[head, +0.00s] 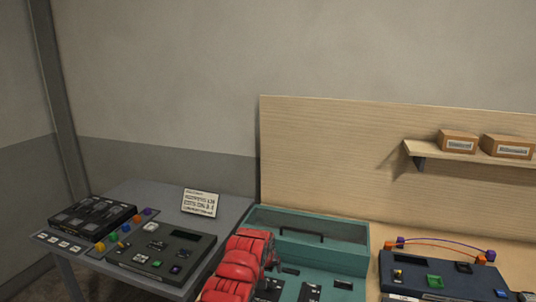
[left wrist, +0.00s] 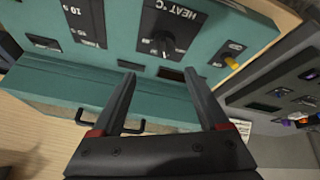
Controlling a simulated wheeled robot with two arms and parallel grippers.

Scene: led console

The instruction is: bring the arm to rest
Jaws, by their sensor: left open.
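My left arm, with red covers, reaches in from the bottom of the head view, in front of the left part of a teal console (head: 345,259). Its dark gripper (head: 271,258) is mostly hidden behind the covers there. In the left wrist view the left gripper (left wrist: 160,74) is open, its two fingers well apart with nothing between them. Beyond the fingertips is the teal console (left wrist: 115,50), with a black knob (left wrist: 163,43) marked HEAT °C and a yellow-tipped control (left wrist: 232,63). I cannot tell whether the fingers touch the panel. My right gripper is not in view.
A grey table (head: 150,195) at left holds dark panels (head: 160,252) and a label card (head: 201,203). A dark blue console (head: 440,275) with an orange and purple cable stands at right. A shelf (head: 470,154) with two boxes hangs on the wooden backboard.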

